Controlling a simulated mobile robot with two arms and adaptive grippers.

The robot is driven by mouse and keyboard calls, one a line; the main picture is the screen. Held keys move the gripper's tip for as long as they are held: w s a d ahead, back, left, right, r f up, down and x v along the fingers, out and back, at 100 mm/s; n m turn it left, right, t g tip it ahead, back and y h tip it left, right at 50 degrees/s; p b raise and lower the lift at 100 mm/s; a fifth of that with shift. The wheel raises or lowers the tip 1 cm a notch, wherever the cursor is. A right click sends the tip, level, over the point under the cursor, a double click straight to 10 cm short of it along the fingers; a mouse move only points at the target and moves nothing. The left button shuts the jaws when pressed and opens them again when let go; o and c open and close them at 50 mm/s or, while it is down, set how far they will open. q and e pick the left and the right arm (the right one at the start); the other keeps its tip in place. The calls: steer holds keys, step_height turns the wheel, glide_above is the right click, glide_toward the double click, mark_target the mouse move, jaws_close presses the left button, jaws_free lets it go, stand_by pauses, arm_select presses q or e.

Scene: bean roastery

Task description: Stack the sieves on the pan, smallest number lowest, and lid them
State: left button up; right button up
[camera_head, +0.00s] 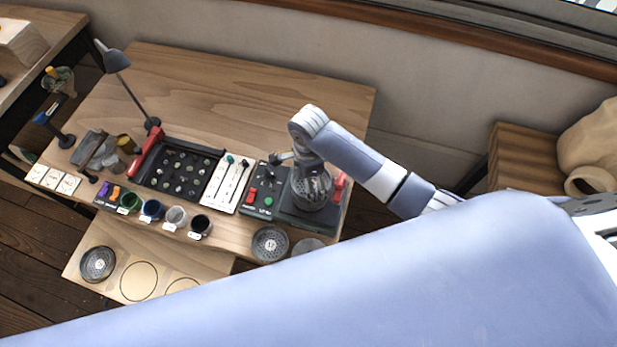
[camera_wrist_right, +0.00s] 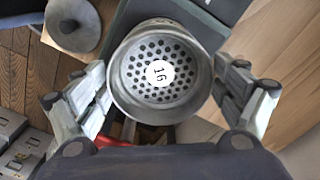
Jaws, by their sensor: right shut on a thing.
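My right gripper (camera_wrist_right: 160,90) is shut on a grey metal sieve (camera_wrist_right: 140,97) with a perforated floor and a white label that reads 16. In the head view this sieve (camera_head: 311,190) is over the dark shaker base at the table's right end. Whether it rests on something is hidden, and I cannot make out the pan. Another sieve (camera_head: 270,243) with a white label lies at the table's front edge. A third sieve (camera_head: 98,263) lies on the lower board at left. Their numbers are unreadable. A grey knobbed lid (camera_wrist_right: 72,24) shows in the right wrist view. My left gripper is not in view.
Left of the shaker are a control box (camera_head: 262,194), a white slider panel (camera_head: 230,183) and a black bean tray (camera_head: 178,172). Several cups (camera_head: 152,209) line the front edge. A lamp (camera_head: 115,62) stands at back left. The table's back is clear.

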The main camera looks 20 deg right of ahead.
steer(key=shift+f, duration=0.6)
stand_by(0.3)
steer(key=o, duration=0.8)
steer(key=shift+r, duration=0.15)
steer(key=shift+r, duration=5.4)
steer(key=shift+s, duration=0.1)
